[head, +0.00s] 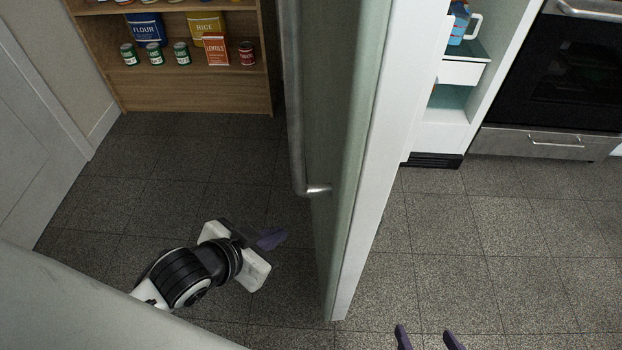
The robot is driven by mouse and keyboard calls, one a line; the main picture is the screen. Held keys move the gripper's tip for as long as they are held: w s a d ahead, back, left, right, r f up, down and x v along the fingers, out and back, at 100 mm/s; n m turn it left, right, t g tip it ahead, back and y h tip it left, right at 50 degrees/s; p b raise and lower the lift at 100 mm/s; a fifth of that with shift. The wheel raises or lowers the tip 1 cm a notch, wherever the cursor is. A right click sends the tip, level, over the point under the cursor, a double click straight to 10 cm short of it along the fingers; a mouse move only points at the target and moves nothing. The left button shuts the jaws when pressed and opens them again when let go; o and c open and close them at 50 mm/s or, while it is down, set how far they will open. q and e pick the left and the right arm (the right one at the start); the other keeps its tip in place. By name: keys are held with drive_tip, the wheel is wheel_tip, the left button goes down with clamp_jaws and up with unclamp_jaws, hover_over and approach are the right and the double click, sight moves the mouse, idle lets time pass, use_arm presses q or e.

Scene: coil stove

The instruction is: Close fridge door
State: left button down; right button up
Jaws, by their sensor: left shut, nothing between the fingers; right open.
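The fridge door (338,130) stands open in the middle of the head view, seen nearly edge-on, with its long metal handle (297,120) on its left face. The open fridge interior (455,97) shows to the right of the door, with a white drawer and a blue item with a handle. My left gripper (272,238) is shut and empty, to the left of the door near its lower end, apart from it in the picture. My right gripper (428,338) is open and empty at the bottom edge, to the right of the door; only its fingertips show.
A wooden shelf (190,92) with cans and food packets stands at the back left. A black oven (560,75) with a steel drawer is at the right. A pale door (35,140) is at the far left. The tiled floor (490,235) right of the fridge door is clear.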

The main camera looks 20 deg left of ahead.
use_arm(q)
drive_tip(key=w+d+r+m+t+h, duration=0.2)
drive_tip(key=w+r+m+t+h, duration=0.15)
drive_tip(key=w+h, duration=0.2)
drive_tip(key=s+a+r+m+g+h, duration=0.5)
drive_tip(key=a+r+h, duration=0.3)
drive_tip(key=a, duration=0.1)
drive_tip(key=b+x, duration=0.1)
drive_tip(key=x, duration=1.2)
drive_tip(key=shift+d+r+b, duration=0.25)
drive_tip(key=shift+d+b, duration=0.15)
drive_tip(key=shift+m+h, duration=0.25)
